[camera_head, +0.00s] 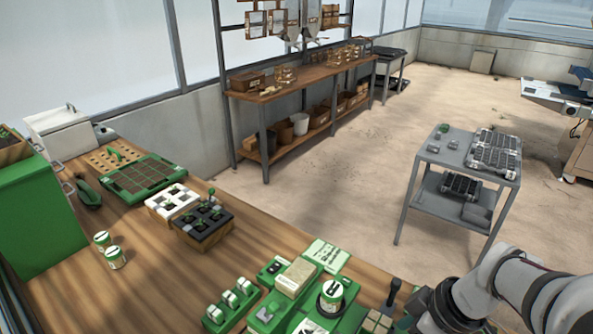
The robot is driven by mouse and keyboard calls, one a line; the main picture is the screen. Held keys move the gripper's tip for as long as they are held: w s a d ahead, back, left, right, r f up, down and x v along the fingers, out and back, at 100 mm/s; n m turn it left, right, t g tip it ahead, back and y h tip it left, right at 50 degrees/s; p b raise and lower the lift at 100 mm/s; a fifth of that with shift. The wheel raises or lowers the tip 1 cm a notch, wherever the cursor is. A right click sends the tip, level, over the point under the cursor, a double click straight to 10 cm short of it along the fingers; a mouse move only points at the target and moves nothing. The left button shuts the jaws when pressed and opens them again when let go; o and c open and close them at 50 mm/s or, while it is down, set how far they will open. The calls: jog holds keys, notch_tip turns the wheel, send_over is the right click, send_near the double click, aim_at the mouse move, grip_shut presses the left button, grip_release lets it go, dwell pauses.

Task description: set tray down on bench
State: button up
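The wooden bench (165,270) fills the lower left. A green tray with dark cells (143,181) lies flat on it towards the back. A small white tray (172,203) and a black cell tray on a wooden base (204,226) stand in front of it, side by side. Another dark cell tray (495,151) rests on the top of the grey cart, and one more (459,186) is on its lower shelf. My arm comes in at the lower right. My gripper's fingers do not show, so I cannot see whether it holds a tray.
Two labelled tins (108,250) stand on the bench's left part. A green machine with a tin (331,297) and a row of white-and-green rollers (229,300) crowd the front right. The grey cart (428,165) stands apart across the floor. Bare wood shows mid-bench.

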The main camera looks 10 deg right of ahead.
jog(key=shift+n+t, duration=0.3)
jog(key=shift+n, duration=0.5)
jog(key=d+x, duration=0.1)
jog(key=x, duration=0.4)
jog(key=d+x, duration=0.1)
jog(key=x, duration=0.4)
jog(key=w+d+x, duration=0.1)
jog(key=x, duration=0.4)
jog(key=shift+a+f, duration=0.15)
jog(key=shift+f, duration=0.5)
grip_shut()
